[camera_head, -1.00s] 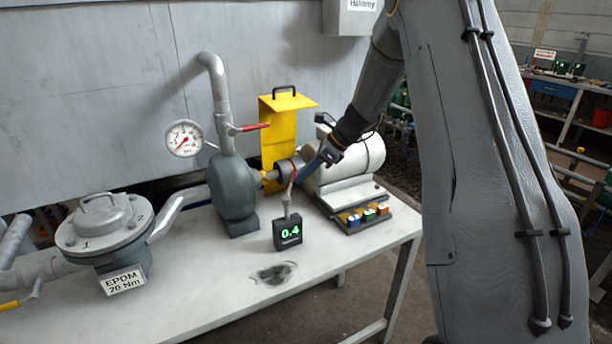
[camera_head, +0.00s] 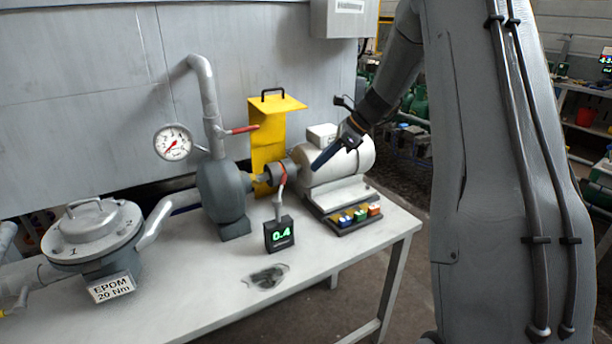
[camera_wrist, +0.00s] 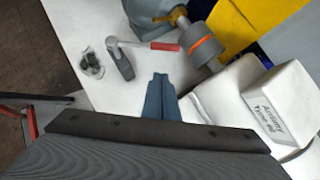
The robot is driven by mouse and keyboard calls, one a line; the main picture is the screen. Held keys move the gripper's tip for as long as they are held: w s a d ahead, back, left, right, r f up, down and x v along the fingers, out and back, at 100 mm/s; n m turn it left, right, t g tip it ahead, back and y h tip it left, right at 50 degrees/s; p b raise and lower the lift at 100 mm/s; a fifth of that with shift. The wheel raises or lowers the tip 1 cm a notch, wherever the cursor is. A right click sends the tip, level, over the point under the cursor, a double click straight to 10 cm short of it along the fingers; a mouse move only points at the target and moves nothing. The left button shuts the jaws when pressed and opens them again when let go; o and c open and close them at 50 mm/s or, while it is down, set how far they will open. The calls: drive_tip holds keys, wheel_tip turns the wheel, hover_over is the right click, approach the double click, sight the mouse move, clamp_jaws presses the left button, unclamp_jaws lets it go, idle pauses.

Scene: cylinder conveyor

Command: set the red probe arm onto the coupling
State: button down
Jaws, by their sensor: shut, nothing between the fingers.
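The coupling (camera_head: 274,174) is the grey shaft piece between the pump and the motor. In the wrist view the coupling (camera_wrist: 200,38) carries an orange stripe. A black meter (camera_head: 279,234) reading 0.4 stands on the bench in front of it. The red probe arm (camera_wrist: 164,46) extends from the meter toward the coupling; its tip looks close to it, but I cannot tell whether they touch. In the head view the arm (camera_head: 281,192) rises from the meter. My gripper (camera_head: 318,166) is shut and empty, in front of the motor, right of the coupling; its blue fingers (camera_wrist: 160,80) are together.
The motor (camera_head: 335,165) is behind my gripper, with a row of coloured buttons (camera_head: 354,216) in front. A yellow guard (camera_head: 268,140) stands behind the coupling. The pump (camera_head: 222,190), gauge (camera_head: 173,142) and valve body (camera_head: 92,230) are left. The bench front (camera_head: 200,290) is mostly clear.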

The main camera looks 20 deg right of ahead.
drive_tip(key=shift+b+v, duration=0.35)
drive_tip(key=shift+v, duration=1.75)
drive_tip(key=shift+w, duration=0.1)
